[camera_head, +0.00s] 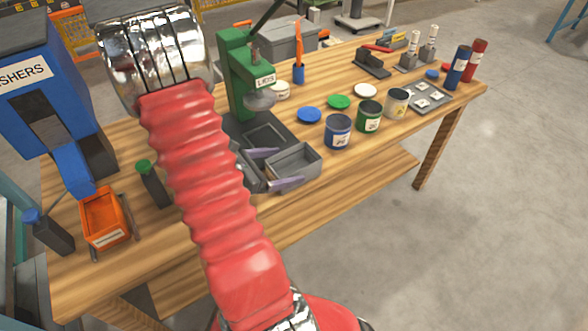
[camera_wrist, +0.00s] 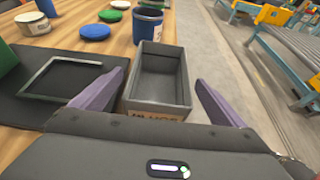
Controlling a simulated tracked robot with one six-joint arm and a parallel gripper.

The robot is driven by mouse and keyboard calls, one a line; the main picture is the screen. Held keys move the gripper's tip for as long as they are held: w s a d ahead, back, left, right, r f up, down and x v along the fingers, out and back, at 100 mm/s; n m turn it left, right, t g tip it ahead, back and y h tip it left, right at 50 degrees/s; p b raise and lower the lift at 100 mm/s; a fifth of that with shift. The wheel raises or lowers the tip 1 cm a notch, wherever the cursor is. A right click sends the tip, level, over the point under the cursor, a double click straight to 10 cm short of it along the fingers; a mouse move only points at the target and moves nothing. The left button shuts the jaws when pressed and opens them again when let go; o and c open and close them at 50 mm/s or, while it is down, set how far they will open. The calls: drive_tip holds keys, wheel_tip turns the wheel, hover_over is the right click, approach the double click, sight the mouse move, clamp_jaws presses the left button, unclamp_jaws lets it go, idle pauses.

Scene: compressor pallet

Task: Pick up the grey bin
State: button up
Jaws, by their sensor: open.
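The grey bin (camera_wrist: 158,75) is an open-topped rectangular box with a partly hidden label on its near end. It stands on the wooden table near the front edge, and it also shows in the head view (camera_head: 296,160). It looks empty. My gripper (camera_wrist: 165,98) is open, with one purple finger on each side of the bin's near end. In the head view my gripper (camera_head: 273,168) is at the bin's left end, partly hidden behind my red arm. I cannot tell whether the fingers touch the bin.
A green press (camera_head: 243,75) stands behind the bin, its dark base beside it. Blue (camera_head: 338,132) and green (camera_head: 369,116) cans stand to the right. An orange bin (camera_head: 103,218) sits at the left. The table's front edge is close; floor lies beyond.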

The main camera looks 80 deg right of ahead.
sight(294, 163)
drive_tip(key=shift+x, duration=2.25)
drive_tip(key=shift+c, duration=0.2)
drive_tip(key=c, duration=1.1)
drive_tip(key=shift+r, duration=0.1)
drive_tip(key=shift+c, duration=0.2)
wheel_tip(294, 163, up, 10)
